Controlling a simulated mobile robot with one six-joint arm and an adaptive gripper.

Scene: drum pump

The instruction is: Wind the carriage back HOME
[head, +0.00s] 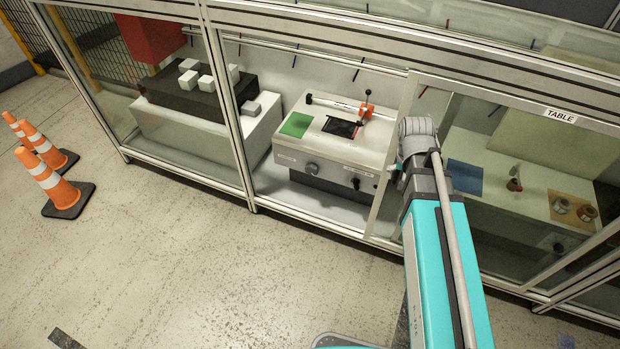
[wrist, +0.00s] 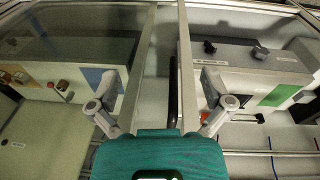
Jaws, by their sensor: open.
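A pale bench unit (head: 335,150) stands inside the enclosure in the head view. A rail (head: 335,105) runs along its back, and an orange-red carriage (head: 366,110) with a dark upright lever sits near the rail's right end. A green patch (head: 296,124) lies at the top left and a black square (head: 341,127) in the middle. The front has a round grey knob (head: 312,168) and a dark crank-like knob (head: 356,183). No HOME mark is readable. My gripper (wrist: 152,85) is open and empty in the wrist view; the unit (wrist: 240,70) shows inverted at the right.
A frame post (head: 395,150) stands right of the unit, close to my arm. Behind glass at the right is a table (head: 500,180) with a blue patch and small items. White blocks (head: 190,75) sit on a dark stand at the left. Cones (head: 55,180) stand on open floor.

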